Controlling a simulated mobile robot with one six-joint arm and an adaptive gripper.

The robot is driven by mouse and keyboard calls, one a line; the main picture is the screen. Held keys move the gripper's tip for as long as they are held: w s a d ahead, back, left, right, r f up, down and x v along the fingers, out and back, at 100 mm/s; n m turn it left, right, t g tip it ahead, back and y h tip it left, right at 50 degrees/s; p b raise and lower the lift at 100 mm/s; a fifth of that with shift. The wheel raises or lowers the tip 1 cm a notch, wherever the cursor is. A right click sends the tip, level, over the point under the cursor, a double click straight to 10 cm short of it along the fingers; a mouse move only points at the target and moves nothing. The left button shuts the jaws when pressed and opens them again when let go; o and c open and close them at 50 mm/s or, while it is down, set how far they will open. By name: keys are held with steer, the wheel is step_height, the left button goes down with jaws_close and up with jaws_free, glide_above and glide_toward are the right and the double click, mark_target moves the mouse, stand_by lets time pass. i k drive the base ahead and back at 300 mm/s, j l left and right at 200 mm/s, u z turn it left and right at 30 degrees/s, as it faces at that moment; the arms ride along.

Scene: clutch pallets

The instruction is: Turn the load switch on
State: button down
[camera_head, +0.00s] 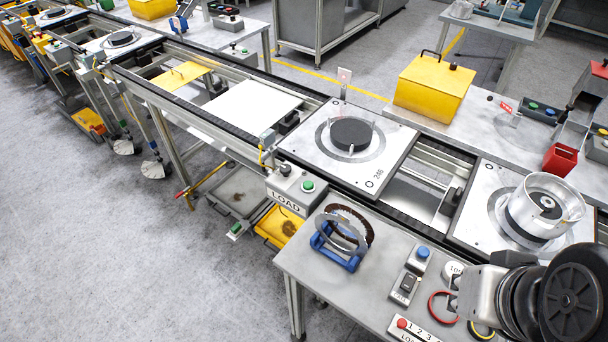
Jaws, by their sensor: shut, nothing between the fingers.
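A grey box lettered LOAD (285,200) is mounted at the front edge of the conveyor, left of the near table. It carries a green button (308,186) and a small dark knob (286,169). On the near table, a black rocker switch (407,283) sits on a pale plate with a label too small to read. My gripper (453,295) is at the lower right above the table, to the right of the rocker switch and apart from it. Its small dark fingers look shut and empty. My arm hides part of the table behind it.
The near table (300,262) also holds a blue stand with rings (341,238), a blue button (423,253), a red ring (443,308) and a panel with a red button (403,323). Pallets (300,142) with round parts stand on the conveyor. A yellow box (434,88) stands behind.

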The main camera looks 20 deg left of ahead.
mark_target(285, 169)
steer(key=i+j+u, duration=0.2)
steer(key=j, duration=0.25)
steer(key=i+j+u, duration=0.15)
steer(key=j, duration=0.25)
steer(key=i+j+u, duration=0.2)
steer(key=j, duration=0.2)
